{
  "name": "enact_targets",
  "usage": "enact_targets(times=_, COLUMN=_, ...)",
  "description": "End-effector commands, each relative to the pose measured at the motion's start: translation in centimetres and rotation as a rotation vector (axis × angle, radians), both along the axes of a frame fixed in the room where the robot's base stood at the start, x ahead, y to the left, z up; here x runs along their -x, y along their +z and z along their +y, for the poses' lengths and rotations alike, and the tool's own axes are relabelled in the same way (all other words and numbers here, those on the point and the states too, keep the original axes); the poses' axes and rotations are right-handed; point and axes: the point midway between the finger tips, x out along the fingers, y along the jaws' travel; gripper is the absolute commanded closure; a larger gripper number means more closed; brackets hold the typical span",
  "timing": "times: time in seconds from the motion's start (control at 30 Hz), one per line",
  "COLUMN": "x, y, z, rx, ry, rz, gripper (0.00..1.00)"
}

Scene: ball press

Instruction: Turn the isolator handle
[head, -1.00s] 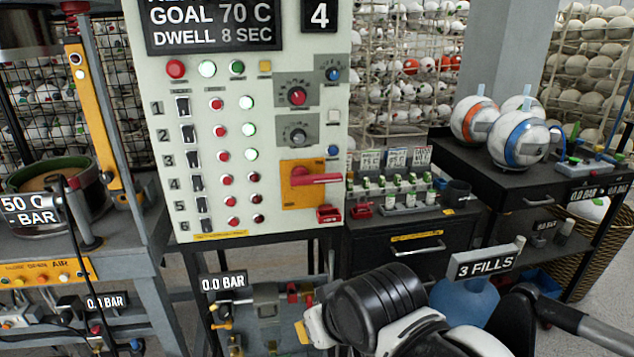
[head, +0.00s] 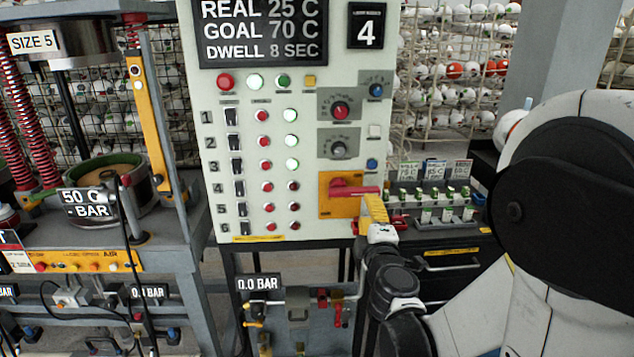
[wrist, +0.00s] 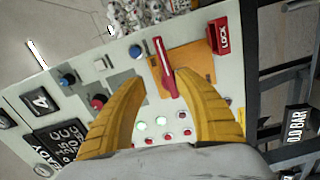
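The isolator handle (head: 354,190) is a red lever on an orange plate (head: 329,208) at the lower right of the white control panel. In the head view it points to the right, roughly level. My gripper (head: 370,200) has yellow fingers and is close to the handle's right end, partly covering the plate's edge. In the wrist view the handle (wrist: 166,72) lies between the two spread fingertips, with gaps on both sides. My gripper (wrist: 162,80) is open and holds nothing. Whether the fingertips reach past the handle's face is unclear.
A red LOCK tag (wrist: 222,36) is beside the orange plate, close to one finger. Buttons, switches and dials cover the panel (head: 220,110). A bench with small bottles (head: 435,200) stands to the right, and a press (head: 95,190) stands at the left.

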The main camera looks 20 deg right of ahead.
Motion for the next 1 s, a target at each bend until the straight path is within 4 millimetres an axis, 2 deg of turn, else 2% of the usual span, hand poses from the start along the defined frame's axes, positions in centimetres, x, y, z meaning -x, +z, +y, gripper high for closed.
enact_targets(times=0.1, x=-0.6, y=-0.8, z=0.4, rx=0.096, ry=0.041, rz=0.017, gripper=0.62)
enact_targets(times=0.27, x=-1.5, y=-1.3, z=0.4, rx=0.133, ry=0.058, rz=0.027, gripper=0.62)
enact_targets(times=0.7, x=-9.2, y=-1.3, z=-1.8, rx=0.129, ry=0.056, rz=0.027, gripper=0.62)
enact_targets(times=0.83, x=-10.5, y=-1.3, z=-2.2, rx=0.128, ry=0.056, rz=0.026, gripper=0.62)
enact_targets(times=1.0, x=-11.1, y=-1.2, z=-2.3, rx=0.128, ry=0.056, rz=0.026, gripper=0.62)
